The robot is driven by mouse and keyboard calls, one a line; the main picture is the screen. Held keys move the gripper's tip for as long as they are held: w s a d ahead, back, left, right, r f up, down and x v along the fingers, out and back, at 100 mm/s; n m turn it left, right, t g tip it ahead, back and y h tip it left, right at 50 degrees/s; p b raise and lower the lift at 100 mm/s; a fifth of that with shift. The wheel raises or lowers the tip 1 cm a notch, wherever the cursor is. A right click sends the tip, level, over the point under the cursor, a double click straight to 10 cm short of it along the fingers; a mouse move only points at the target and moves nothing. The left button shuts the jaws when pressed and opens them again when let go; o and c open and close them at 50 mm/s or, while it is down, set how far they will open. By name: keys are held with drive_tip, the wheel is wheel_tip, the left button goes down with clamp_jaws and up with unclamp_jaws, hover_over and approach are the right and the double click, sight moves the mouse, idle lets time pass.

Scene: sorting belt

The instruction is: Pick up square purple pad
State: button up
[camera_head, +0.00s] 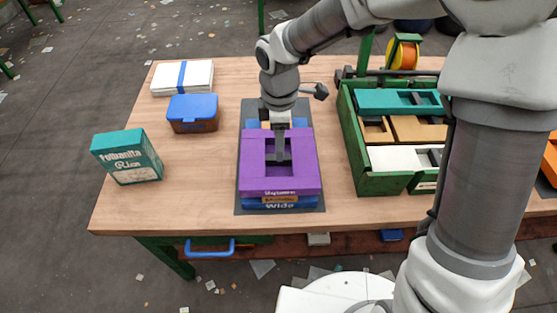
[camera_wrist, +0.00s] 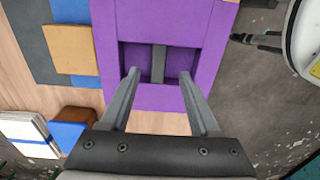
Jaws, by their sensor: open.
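The square purple pad (camera_head: 303,172) lies on top of a stack on a dark grey mat, with a recess in its middle. It fills the upper middle of the wrist view (camera_wrist: 118,95), where a grey bar (camera_wrist: 158,63) crosses the recess. An orange-tan piece and a blue piece lettered "Wide" (camera_head: 281,203) show under its front edge. My gripper (camera_head: 280,158) points down at the recess. In the wrist view its open fingers (camera_wrist: 159,74) appear on either side of the bar; I cannot tell how deep they reach. Nothing is held.
A green crate (camera_head: 372,180) with teal, tan and white pads stands to the right. A blue-lidded box (camera_head: 193,112), a white stack with a blue band (camera_head: 183,78) and a teal carton (camera_head: 127,157) stand to the left. The wooden table (camera_head: 190,195) is bare at front left.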

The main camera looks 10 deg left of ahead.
sight(261, 176)
wheel_tip(261, 176, down, 5)
drive_tip(key=shift+a+f+b, duration=0.1)
drive_tip(key=shift+b, duration=0.7)
clamp_jaws()
